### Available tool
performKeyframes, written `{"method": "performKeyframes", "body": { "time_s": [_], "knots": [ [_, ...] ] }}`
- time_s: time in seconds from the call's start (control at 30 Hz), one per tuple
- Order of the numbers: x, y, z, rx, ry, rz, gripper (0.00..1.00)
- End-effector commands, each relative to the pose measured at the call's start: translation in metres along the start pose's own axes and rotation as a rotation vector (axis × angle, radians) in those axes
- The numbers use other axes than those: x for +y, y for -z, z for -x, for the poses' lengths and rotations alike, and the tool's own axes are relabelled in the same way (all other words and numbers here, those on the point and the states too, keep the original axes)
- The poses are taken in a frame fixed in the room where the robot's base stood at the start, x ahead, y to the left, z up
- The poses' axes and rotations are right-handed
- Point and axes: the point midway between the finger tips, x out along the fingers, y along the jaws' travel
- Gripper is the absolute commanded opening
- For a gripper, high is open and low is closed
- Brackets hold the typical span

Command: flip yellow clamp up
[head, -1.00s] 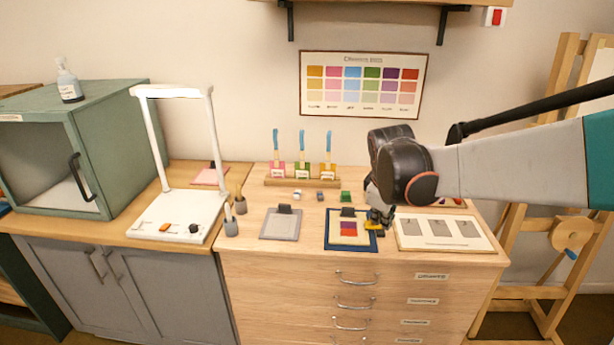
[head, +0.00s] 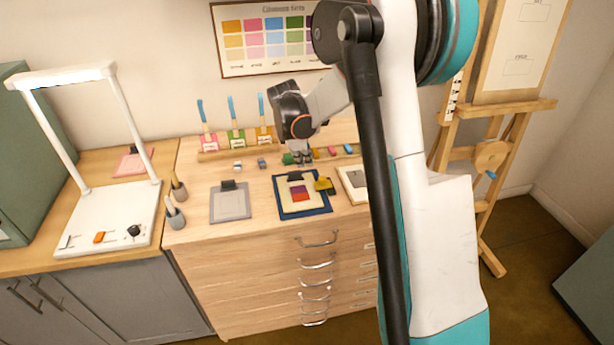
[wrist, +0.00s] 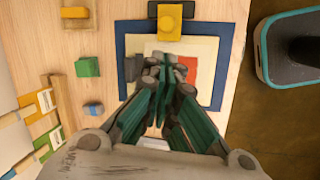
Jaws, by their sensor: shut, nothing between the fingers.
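The yellow clamp (head: 324,184) sits at the right edge of the dark blue board (head: 313,211) in the head view. In the wrist view the clamp (wrist: 170,23) is at the top, on a black base at the board's edge. I cannot tell for sure whether its yellow part stands up or lies down. A pale sheet with coloured squares (head: 300,192) lies on the board.
A grey board (head: 230,203) lies to the left, and a pale panel (head: 352,184) to the right, partly behind my arm. Small coloured blocks and a brush rack (head: 238,147) stand behind.

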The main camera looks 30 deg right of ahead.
Motion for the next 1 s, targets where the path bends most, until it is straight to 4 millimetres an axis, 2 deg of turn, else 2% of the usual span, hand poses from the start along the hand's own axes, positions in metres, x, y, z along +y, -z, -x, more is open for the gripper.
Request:
{"method": "performKeyframes", "body": {
  "time_s": [0.27,0.37,0.7,0.83,1.0],
  "knots": [
    [0.0,0.0,-0.005,0.0,0.0,-0.001,0.0],
    [0.0,0.0,-0.017,0.0,0.0,-0.002,0.0],
    [-0.001,0.0,-0.075,0.0,0.0,-0.002,0.0],
    [0.0,0.0,-0.09,0.0,-0.001,-0.002,0.0],
    [0.0,0.0,-0.099,0.001,-0.001,-0.002,0.0]
  ]
}}
